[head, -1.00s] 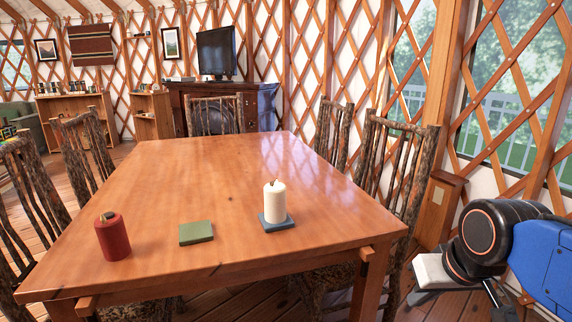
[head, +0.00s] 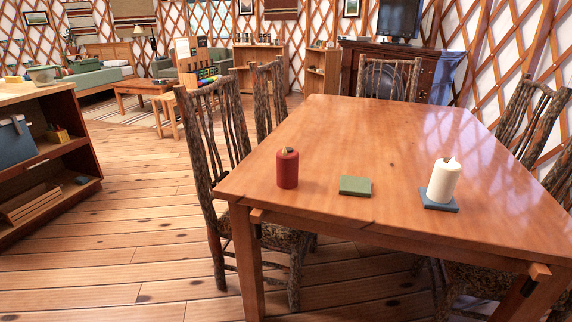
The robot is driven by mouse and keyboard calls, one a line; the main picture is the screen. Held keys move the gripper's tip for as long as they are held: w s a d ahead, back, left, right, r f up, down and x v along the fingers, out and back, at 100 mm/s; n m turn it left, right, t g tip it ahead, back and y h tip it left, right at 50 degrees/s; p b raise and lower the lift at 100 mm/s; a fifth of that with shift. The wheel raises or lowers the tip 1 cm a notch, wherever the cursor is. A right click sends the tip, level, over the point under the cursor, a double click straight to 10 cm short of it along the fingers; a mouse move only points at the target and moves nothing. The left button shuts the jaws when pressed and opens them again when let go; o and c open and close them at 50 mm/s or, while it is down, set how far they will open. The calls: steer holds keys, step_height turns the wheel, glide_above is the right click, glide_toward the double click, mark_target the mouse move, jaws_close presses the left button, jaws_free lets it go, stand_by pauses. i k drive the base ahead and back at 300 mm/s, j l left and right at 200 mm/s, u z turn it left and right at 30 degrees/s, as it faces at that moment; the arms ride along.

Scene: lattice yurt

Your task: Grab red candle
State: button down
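The red candle (head: 288,168) stands upright on the wooden table (head: 385,130), near the table's front left corner. A flat green square coaster (head: 355,186) lies to its right, apart from it. A white candle (head: 444,180) stands upright on a blue square coaster (head: 437,206) further right. My gripper is not in view now, and nothing is seen holding the red candle.
Rustic wooden chairs (head: 226,135) stand along the table's left side, with others at its far end and right. An open wooden shelf unit (head: 50,165) stands at the left edge. Bare plank floor (head: 150,235) lies between it and the table.

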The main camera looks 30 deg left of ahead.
mark_target(287, 163)
steer(key=u, duration=1.25)
